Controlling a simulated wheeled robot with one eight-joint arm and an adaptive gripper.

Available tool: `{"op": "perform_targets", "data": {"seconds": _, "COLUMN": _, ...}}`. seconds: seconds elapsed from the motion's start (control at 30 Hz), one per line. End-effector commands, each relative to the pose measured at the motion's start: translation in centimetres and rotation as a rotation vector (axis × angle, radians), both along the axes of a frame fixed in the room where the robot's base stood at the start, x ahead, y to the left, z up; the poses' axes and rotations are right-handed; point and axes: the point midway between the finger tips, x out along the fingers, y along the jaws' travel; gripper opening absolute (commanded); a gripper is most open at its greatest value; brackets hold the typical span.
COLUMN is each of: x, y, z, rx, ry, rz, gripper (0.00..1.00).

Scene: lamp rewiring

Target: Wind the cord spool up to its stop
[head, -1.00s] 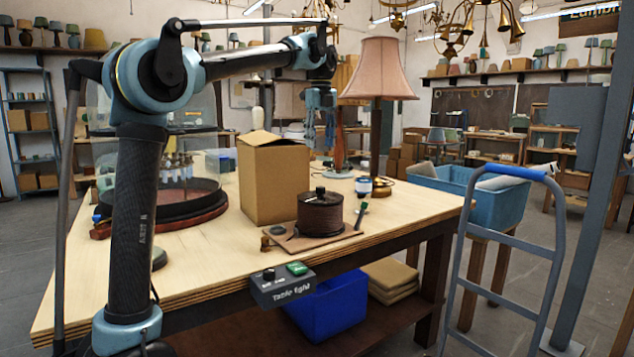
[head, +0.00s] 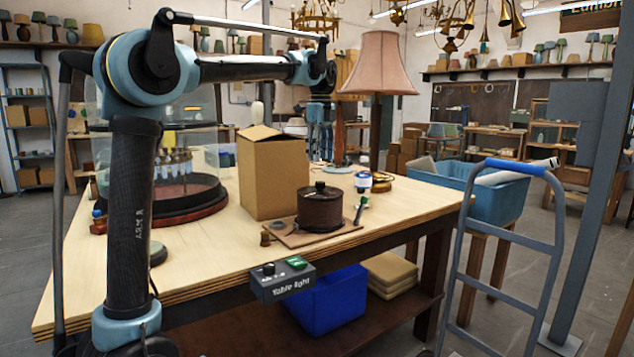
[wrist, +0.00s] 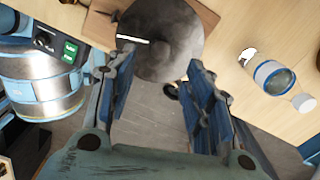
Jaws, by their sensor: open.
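The cord spool (head: 320,208) is a dark brown drum with a black top and small black knob, standing upright on a thin board (head: 290,238) near the table's front edge. In the wrist view the spool (wrist: 165,42) shows as a dark grey disc with a pale bar near its left side. My gripper (head: 321,150) hangs above the spool in the head view, apart from it. In the wrist view my gripper (wrist: 160,68) has its fingers spread, with nothing held, and the disc lies beyond the tips.
A tall cardboard box (head: 272,178) stands just left of the spool. A pink-shaded lamp (head: 378,65) and a white-and-blue container (head: 363,182) are behind it to the right. The table light switch box (head: 283,280) hangs on the front edge. A glass dome stands at left.

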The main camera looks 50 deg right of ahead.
Motion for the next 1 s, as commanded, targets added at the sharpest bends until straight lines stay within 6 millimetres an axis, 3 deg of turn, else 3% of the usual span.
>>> {"op": "perform_targets", "data": {"seconds": 0.3, "x": 0.0, "y": 0.0, "z": -5.4, "rx": 0.000, "ry": 0.000, "rz": 0.000, "gripper": 0.47}}
{"op": "perform_targets", "data": {"seconds": 0.5, "x": 0.0, "y": 0.0, "z": -8.0, "rx": 0.000, "ry": 0.000, "rz": 0.000, "gripper": 0.47}}
{"op": "perform_targets", "data": {"seconds": 0.7, "x": 0.0, "y": 0.0, "z": -9.2, "rx": 0.000, "ry": 0.000, "rz": -0.001, "gripper": 0.47}}
{"op": "perform_targets", "data": {"seconds": 1.0, "x": 0.0, "y": 0.0, "z": -9.4, "rx": 0.000, "ry": 0.000, "rz": -0.001, "gripper": 0.47}}
